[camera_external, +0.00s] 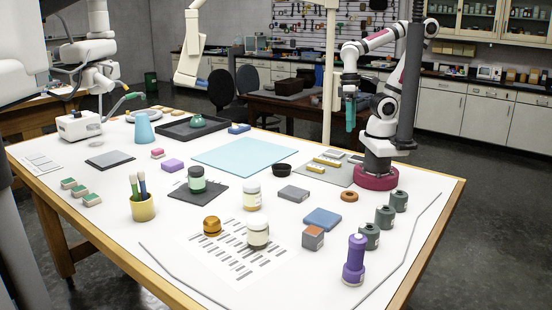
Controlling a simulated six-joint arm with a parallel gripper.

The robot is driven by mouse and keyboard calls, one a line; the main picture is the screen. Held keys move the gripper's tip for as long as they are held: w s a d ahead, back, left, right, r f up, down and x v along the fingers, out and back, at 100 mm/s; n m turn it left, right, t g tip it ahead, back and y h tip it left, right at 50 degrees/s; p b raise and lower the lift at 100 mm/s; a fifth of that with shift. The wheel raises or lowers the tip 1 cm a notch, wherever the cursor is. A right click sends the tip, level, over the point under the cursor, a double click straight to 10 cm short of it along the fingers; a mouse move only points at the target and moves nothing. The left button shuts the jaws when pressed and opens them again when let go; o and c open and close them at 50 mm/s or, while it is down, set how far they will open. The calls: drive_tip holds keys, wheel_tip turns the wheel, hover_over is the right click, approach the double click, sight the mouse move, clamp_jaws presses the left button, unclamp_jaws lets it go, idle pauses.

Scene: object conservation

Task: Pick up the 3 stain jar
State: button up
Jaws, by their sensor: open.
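Several jars stand on the white table, and I cannot read a "3" on any label. A dark jar with a pale green band (196,184) stands on a dark mat left of centre. A cream-lidded jar (252,197) stands near the middle. Another pale-lidded jar (258,236) stands on a printed sheet, beside a small amber jar (212,227). My gripper (350,126) hangs teal and open at the back right, pointing down, apart from all the jars.
A purple bottle (354,262) stands at the front right. An orange-topped block (313,238), blue block (322,219) and grey block (293,194) lie nearby. A yellow brush cup (142,206) stands at left. A pale blue mat (245,157) lies clear behind. Other robot arms stand at left.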

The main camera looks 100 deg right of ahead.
drive_tip(key=w+d+f+n+g+h, duration=0.2)
drive_tip(key=w+d+n+h, duration=0.2)
drive_tip(key=w+n+h, duration=0.45)
drive_tip(key=n+t+h, duration=0.1)
drive_tip(key=n+t, duration=1.2)
drive_tip(key=n, duration=1.3)
approach(244, 188)
drive_tip(key=w+d+f, duration=0.4)
drive_tip(key=d, duration=0.1)
drive_tip(key=w+d+f, duration=0.2)
drive_tip(key=d, duration=0.1)
drive_tip(key=shift+w+d, duration=0.15)
drive_tip(key=shift+w, duration=0.2)
drive_tip(key=shift+w+d, duration=0.2)
drive_tip(key=shift+w, duration=0.15)
drive_tip(key=c, duration=1.5)
drive_tip(key=shift+c, duration=0.2)
